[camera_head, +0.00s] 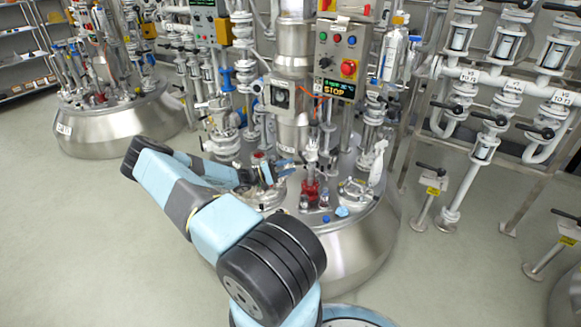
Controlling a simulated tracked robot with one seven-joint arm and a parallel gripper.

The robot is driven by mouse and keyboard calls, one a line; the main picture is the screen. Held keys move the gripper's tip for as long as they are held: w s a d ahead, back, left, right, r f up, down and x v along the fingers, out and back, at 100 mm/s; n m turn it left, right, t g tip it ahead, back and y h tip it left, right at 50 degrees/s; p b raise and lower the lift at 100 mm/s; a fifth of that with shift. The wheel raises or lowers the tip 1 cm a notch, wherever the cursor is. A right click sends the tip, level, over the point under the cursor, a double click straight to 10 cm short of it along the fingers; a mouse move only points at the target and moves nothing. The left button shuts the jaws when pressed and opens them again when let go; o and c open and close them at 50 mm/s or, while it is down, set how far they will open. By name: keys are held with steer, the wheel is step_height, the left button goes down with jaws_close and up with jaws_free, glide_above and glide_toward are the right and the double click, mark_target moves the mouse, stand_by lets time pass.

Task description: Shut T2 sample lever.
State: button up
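A steel reactor vessel (345,250) stands in the middle, its lid crowded with fittings. My blue and black arm reaches over its left side. My gripper (276,169) is at the lid's left part, close to a round flanged port there. It is small and partly merged with the fittings, so I cannot tell whether it is open or touching anything. A red fitting (309,195) stands on the lid right of my gripper, apart from it. I cannot make out which part is the T2 sample lever; no T2 label is readable on the vessel.
A control box (341,62) with a display reading STOP stands above the lid. A second vessel (120,122) is at the back left. White piping with black-handled valves (490,118) fills the right. Grey floor (60,240) is clear at the left.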

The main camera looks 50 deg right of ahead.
steer(key=shift+c, duration=0.3)
steer(key=shift+c, duration=0.7)
steer(key=shift+s+d+r+m+g+y, duration=0.15)
steer(key=shift+s+m+g+y, duration=0.25)
steer(key=shift+m+y, duration=0.55)
steer(key=c, duration=0.3)
steer(key=m+y, duration=0.1)
steer(key=s+m+y, duration=0.1)
steer(key=m+y, duration=0.1)
steer(key=shift+s+d+r+m, duration=0.15)
steer(key=shift+d+m, duration=0.1)
steer(key=shift+d, duration=0.05)
jaws_close()
steer(key=m+t+y, duration=1)
steer(key=m+y, duration=0.1)
steer(key=m, duration=0.5)
glide_toward(304, 159)
steer(key=x, duration=0.7)
steer(key=shift+d, duration=0.15)
